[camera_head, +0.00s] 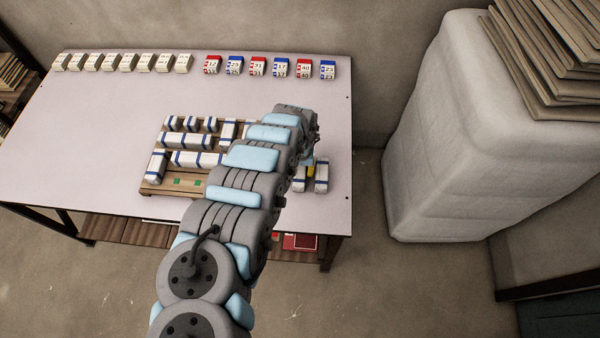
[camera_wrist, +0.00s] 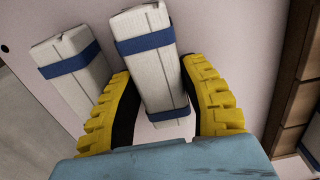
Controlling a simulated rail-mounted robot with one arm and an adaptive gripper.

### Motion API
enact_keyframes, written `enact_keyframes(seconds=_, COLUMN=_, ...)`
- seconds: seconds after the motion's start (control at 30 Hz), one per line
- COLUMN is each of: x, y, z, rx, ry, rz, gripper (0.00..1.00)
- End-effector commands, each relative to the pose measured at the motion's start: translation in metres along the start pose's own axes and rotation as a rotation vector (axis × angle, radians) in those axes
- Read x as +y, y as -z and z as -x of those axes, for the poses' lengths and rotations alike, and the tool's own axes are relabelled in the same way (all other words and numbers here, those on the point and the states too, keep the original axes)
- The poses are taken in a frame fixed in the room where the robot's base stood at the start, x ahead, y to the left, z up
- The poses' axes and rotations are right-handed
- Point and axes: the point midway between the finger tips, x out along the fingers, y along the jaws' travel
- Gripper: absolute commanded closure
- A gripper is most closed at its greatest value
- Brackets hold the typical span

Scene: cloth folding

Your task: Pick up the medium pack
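Two white packs with blue bands lie on the table right of the tray: a left pack (camera_head: 299,184) and a right pack (camera_head: 321,178). In the wrist view my gripper (camera_wrist: 157,68) is open, with its yellow fingers on either side of one pack (camera_wrist: 150,75), and narrow gaps show beside it. The other pack (camera_wrist: 75,72) lies left of the left finger, outside the grip. In the head view a yellow finger shows between the two packs; my arm hides most of the gripper. The packs' size class is not marked.
A wooden tray (camera_head: 150,189) left of the gripper holds several white packs of different lengths and shows green marks. White blocks (camera_head: 123,62) and red and blue numbered blocks (camera_head: 258,66) line the table's back edge. The front right table (camera_head: 338,215) is clear.

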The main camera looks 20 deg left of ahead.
Motion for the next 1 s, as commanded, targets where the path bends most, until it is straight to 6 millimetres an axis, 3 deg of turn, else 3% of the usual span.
enact_keyframes(seconds=0.5, x=0.0, y=-0.001, z=0.003, rx=-0.001, ry=-0.001, rz=0.0, gripper=0.94)
enact_keyframes(seconds=0.77, x=-0.001, y=0.001, z=0.03, rx=0.001, ry=0.003, rz=-0.002, gripper=0.94)
enact_keyframes(seconds=1.0, x=-0.002, y=-0.016, z=0.052, rx=-0.002, ry=0.002, rz=-0.002, gripper=0.94)
